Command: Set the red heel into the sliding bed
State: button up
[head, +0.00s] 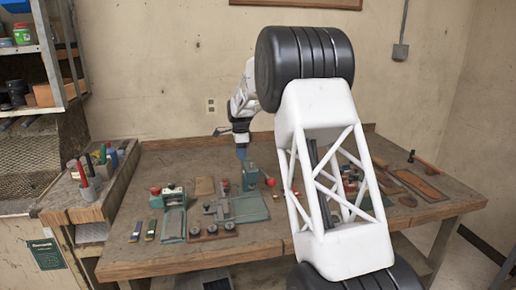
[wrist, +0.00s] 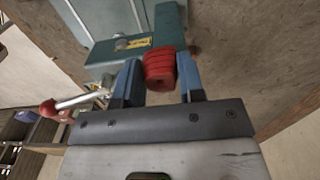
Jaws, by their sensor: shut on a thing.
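In the wrist view my gripper (wrist: 160,82) has its two blue fingers closed on the red heel (wrist: 160,68), a ridged red block. The heel is close to a dark green upright block (wrist: 170,22) of a green machine; I cannot tell whether they touch. In the head view my gripper (head: 241,152) is just above and left of the machine's green upright (head: 250,176), at the middle of the bench. The heel cannot be made out there. A green plate (head: 252,209) lies at the machine's foot; I cannot tell for sure that it is the sliding bed.
A lever with a red knob (wrist: 48,110) sticks out from the machine. A second green device (head: 172,218) stands to the left, with a plate of dark knobs (head: 210,232) in front. Tools and leather pieces (head: 425,186) lie at the right. My arm hides part of the bench.

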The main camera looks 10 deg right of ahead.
jog(key=s+a+f, duration=0.7)
jog(key=a, duration=0.2)
jog(key=shift+s+a, duration=0.15)
jog(key=shift+s, duration=0.2)
jog(key=shift+f, duration=0.2)
jog(key=shift+f, duration=1.35)
jog(key=shift+f, duration=0.2)
jog(key=shift+f, duration=2.15)
jog(key=shift+f, duration=0.55)
